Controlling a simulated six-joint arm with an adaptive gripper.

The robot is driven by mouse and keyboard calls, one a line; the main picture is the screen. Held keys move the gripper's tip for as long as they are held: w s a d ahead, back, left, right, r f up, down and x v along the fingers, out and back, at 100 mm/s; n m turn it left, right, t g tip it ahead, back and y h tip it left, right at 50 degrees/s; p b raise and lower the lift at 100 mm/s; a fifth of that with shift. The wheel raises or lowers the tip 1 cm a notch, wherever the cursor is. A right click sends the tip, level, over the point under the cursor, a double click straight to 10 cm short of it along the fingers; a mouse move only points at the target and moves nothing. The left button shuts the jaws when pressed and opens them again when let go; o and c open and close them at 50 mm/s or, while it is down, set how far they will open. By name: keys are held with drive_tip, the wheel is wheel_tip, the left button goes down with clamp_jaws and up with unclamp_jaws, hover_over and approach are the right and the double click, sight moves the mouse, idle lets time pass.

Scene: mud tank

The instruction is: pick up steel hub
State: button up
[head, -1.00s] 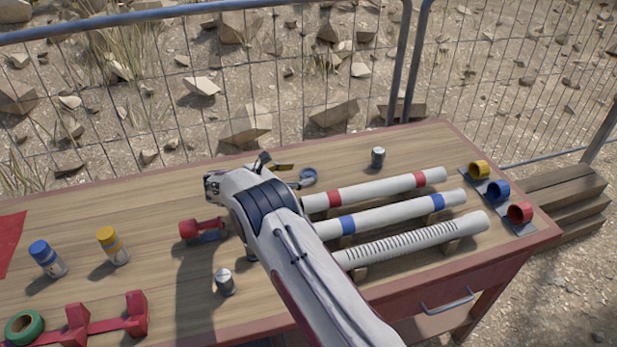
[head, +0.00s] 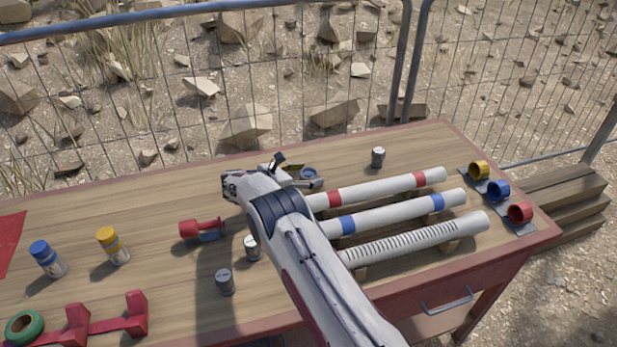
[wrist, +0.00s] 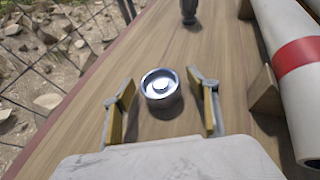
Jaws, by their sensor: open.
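The steel hub (wrist: 161,87) is a short, shiny round cup with a raised centre, standing on the wooden table in the wrist view. In the head view the hub (head: 308,173) shows as a small bluish ring near the back edge, partly covered by my gripper. My gripper (wrist: 162,92) is open, with one yellow-padded finger on each side of the hub in the picture. Gaps show between the hub and both fingers. In the head view my gripper (head: 298,174) is close beside the hub; its exact height above the table is hard to tell.
White pipes (head: 385,190) rest on wooden blocks to the right. A small metal cylinder (head: 378,157) stands beyond the hub; two more (head: 252,248) stand nearer the front. A red tool (head: 202,229) lies left of my arm. A wire fence (head: 300,80) runs behind the table.

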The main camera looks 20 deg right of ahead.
sight(307, 174)
idle(0.3)
drive_tip(key=c, duration=1.5)
drive_tip(key=shift+r, duration=0.15)
drive_tip(key=shift+r, duration=4.95)
